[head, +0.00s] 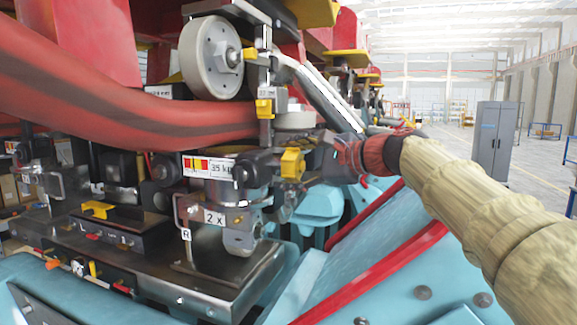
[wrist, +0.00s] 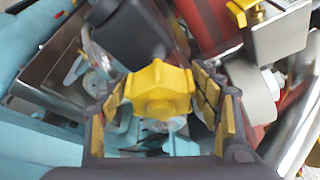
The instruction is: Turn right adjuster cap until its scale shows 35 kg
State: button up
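The yellow adjuster cap (head: 293,165) sits on the right side of the grey metal assembly in the head view. A white label (head: 221,168) reading "35 kg", with red and yellow blocks, is to its left. I cannot make out a scale reading on the cap. My gripper (head: 322,160) is just right of the cap, pointing at it. In the wrist view the lobed cap (wrist: 160,92) lies between the two dark, yellow-padded fingers of my gripper (wrist: 160,80). The fingers are spread on either side; whether they touch it is unclear.
A "2 x" plate (head: 214,217) and an "R" tag (head: 186,234) hang below the label. A grey wheel (head: 211,58) and red beam (head: 120,95) are above. Red pipes (head: 375,270) cross the blue structure at right. A grey cabinet (head: 491,140) stands far off on open floor.

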jog(key=shift+o, duration=0.9)
jog(key=shift+s+d+r, duration=0.15)
jog(key=shift+s+d, duration=0.15)
jog(key=shift+d, duration=0.2)
jog(key=v, duration=1.1)
